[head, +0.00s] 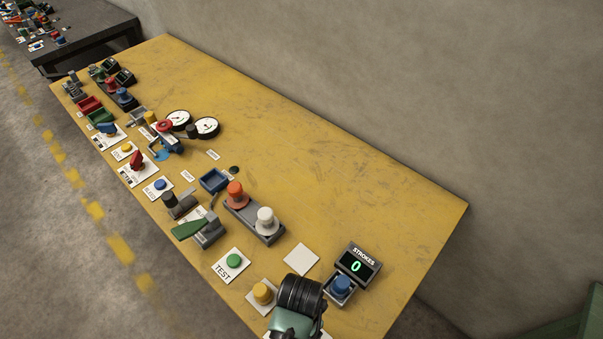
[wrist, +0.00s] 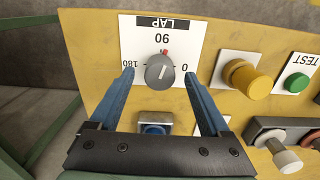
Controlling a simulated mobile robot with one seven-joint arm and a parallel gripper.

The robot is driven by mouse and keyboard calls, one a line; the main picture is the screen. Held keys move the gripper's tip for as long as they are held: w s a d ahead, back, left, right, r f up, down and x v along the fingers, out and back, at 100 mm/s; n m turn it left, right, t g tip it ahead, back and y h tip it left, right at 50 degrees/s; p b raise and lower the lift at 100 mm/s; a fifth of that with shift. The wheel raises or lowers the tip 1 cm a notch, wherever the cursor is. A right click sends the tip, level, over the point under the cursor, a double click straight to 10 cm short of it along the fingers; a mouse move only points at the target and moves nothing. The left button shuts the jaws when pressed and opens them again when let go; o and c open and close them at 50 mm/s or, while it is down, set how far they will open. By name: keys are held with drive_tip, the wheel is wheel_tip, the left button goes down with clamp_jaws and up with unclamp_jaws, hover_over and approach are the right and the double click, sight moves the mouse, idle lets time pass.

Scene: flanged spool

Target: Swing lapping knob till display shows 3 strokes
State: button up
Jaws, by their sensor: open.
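The lapping knob (wrist: 159,73) is a round grey knob on a white LAP plate (wrist: 135,38) marked 0, 90 and 180, upside down in the wrist view. A red mark shows at its rim, close to the 90. My gripper (wrist: 159,83) is open, its blue fingers on either side of the knob with gaps showing; I cannot tell how far down they reach. In the head view my wrist (head: 299,296) hides the knob. The STROKES display (head: 357,265) reads 0 in green.
A blue knob or button (head: 341,286) stands below the display. A yellow button (head: 263,292) and a green TEST button (head: 234,261) stand left of my wrist. A lever with a green handle (head: 190,229) and a white knob (head: 266,217) are farther along. The yellow bench's right part is bare.

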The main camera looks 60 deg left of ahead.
drive_tip(key=shift+f, duration=1.6)
clamp_jaws()
